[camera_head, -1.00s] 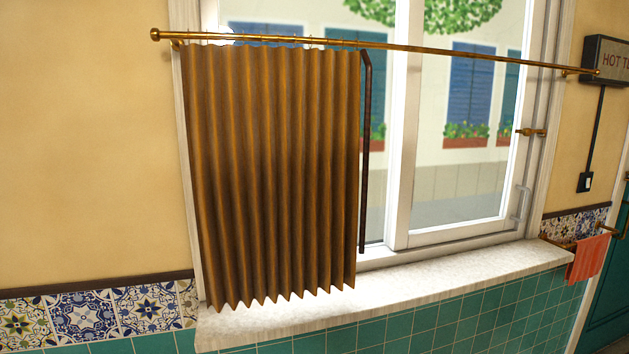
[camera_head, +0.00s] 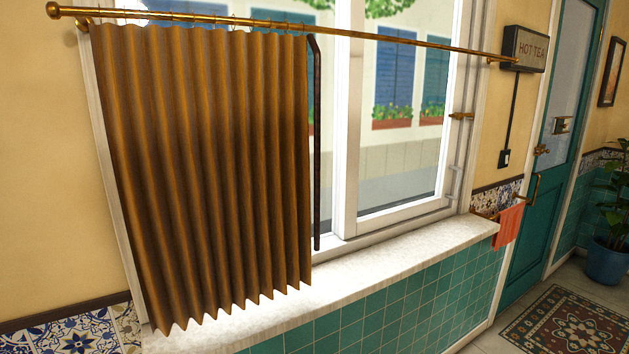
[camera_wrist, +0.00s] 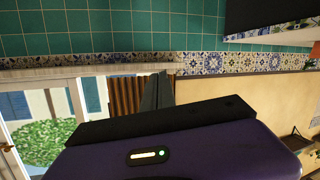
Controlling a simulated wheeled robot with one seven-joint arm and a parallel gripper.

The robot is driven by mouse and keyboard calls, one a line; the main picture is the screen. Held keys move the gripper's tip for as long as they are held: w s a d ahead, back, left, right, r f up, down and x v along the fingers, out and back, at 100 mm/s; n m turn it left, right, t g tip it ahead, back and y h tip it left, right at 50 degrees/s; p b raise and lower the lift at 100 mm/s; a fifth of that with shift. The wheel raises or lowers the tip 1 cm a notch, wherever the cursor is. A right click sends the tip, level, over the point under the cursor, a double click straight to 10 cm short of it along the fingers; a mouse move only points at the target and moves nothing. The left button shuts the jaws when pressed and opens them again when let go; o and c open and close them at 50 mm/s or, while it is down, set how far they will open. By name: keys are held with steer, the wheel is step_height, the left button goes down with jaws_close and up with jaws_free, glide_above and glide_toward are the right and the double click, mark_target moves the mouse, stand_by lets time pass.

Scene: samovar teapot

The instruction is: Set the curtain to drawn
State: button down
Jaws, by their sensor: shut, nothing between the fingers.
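The brown pleated curtain (camera_head: 205,170) hangs from a brass rod (camera_head: 250,24) and covers the left part of the window. Its right edge is near the window's middle, and the right pane (camera_head: 405,120) is uncovered. A dark upright pull bar (camera_head: 317,150) hangs along the curtain's right edge. In the wrist view, the picture is upside down, and a small part of the curtain (camera_wrist: 125,95) shows behind my gripper (camera_wrist: 160,76). My gripper is shut and empty, apart from the curtain. It is not in the head view.
A pale stone sill (camera_head: 370,272) juts out below the window above green tiles. An orange towel (camera_head: 508,226) hangs on a rail at its right end.

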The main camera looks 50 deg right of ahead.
steer(key=w+d+r+n+h+p, duration=0.1)
steer(key=w+d+r+n+p, duration=0.3)
steer(key=w+r, duration=0.4)
steer(key=w+d+r+n+t+h+p, duration=0.1)
steer(key=w+d+r+n+p, duration=0.3)
steer(key=r, duration=0.9)
steer(key=w+d+r+n+h+p, duration=0.3)
steer(key=w+d+r, duration=0.5)
steer(key=w+r, duration=0.3)
steer(key=shift+w+d+r+n+t+p, duration=0.15)
steer(key=shift+w+d+n+t+p, duration=0.25)
steer(key=shift+w+n+p, duration=0.45)
steer(key=shift+w+b, duration=0.15)
steer(key=shift+b, duration=0.2)
